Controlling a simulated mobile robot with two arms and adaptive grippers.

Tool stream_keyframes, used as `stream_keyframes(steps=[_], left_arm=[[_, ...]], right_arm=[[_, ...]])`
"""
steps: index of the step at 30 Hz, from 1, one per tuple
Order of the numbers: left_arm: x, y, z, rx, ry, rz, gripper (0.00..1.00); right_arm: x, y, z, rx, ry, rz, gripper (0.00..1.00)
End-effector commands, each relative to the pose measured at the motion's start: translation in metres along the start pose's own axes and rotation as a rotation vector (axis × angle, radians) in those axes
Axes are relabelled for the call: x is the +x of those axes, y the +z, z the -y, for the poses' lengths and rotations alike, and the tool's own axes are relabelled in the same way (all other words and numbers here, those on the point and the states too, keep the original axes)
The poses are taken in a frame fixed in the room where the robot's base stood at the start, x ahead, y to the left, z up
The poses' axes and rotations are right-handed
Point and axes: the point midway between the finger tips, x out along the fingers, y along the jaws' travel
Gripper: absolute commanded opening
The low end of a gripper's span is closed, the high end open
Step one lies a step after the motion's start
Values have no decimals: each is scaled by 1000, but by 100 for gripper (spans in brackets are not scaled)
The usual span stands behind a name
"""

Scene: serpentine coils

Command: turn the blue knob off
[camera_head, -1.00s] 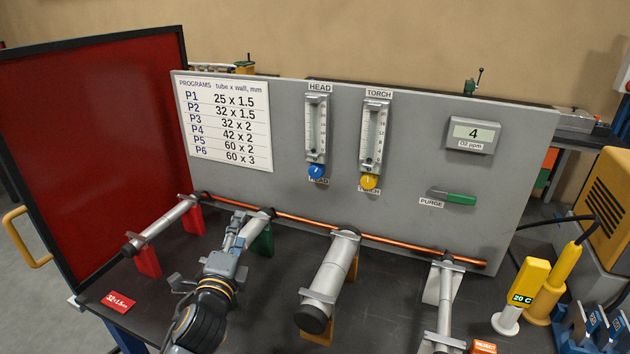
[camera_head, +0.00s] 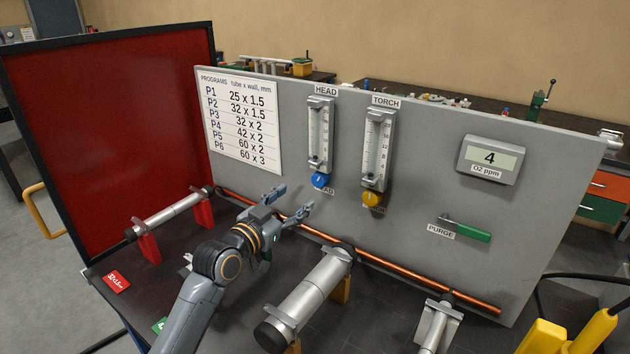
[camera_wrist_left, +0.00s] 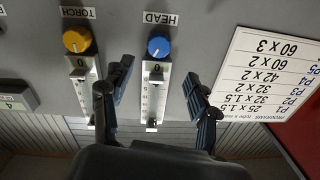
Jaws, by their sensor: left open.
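The blue knob (camera_head: 320,180) sits at the foot of the HEAD flow meter (camera_head: 319,135) on the grey upright panel. My left gripper (camera_head: 290,202) is open and empty, just below and left of the blue knob, apart from it. In the left wrist view, which is upside down, the blue knob (camera_wrist_left: 158,47) lies beyond and between the two spread fingers (camera_wrist_left: 160,92). A white mark shows on the knob's face. The yellow knob (camera_head: 373,199) of the TORCH flow meter is to its right. My right gripper is out of view.
A copper tube (camera_head: 400,270) runs along the panel's foot. Steel tubes on coloured stands, including a thick one (camera_head: 308,290), stand on the dark bench. A green PURGE lever (camera_head: 468,230) is at the right. A red screen (camera_head: 110,140) stands at the left.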

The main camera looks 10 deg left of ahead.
Motion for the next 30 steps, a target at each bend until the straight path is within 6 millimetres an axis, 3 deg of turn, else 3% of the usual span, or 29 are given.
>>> stream_keyframes(steps=[6, 13, 27, 28, 30], left_arm=[[46, -3, 0, -1, 1, -1, 60], [77, -1, 0, 1, 1, -1, 60], [89, 0, -1, 3, 0, -1, 60], [88, 0, -1, 3, 0, -1, 58], [88, 0, -1, 3, 0, 0, 44]], right_arm=[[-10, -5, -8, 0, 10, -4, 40], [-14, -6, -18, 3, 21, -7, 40], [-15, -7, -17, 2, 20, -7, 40], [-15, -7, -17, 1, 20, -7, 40], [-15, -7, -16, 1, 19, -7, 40]])
